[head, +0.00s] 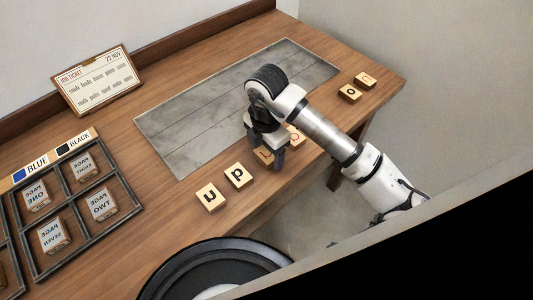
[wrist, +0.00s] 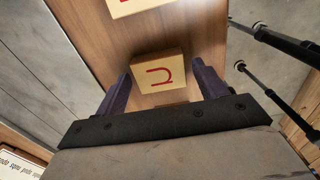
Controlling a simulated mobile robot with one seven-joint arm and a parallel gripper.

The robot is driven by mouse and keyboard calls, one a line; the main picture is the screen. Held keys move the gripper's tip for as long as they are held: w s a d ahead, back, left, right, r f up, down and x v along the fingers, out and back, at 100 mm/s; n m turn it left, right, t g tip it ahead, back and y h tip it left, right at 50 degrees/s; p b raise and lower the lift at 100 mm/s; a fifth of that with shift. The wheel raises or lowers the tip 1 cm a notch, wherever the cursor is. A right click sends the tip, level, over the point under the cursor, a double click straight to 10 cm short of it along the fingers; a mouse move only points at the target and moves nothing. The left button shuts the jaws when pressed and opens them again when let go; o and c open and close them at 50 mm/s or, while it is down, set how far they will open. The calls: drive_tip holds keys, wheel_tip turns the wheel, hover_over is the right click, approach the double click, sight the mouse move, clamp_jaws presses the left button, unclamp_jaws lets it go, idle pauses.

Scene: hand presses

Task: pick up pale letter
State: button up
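My gripper (head: 266,150) points down over the row of letter blocks near the table's front edge. In the wrist view its two purple fingers (wrist: 160,78) are spread, open. A pale wooden block with a red letter (wrist: 159,72) lies between and just beyond the fingertips, with slight gaps at its sides. In the head view this pale block (head: 263,155) is partly hidden by the gripper. Another pale block with a reddish letter (head: 296,136) lies just to its right, partly hidden by my arm; a second block also shows at the wrist view's top edge (wrist: 135,6).
Blocks with dark letters lie left (head: 211,196), (head: 238,175) and right, one marked o (head: 350,93) and another behind it (head: 365,80). A grey metal plate (head: 180,125) is set in the table. A job ticket (head: 98,82) and a dark divided tray (head: 75,222) are left.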

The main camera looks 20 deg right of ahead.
drive_tip(key=c, duration=0.8)
drive_tip(key=shift+r, duration=0.15)
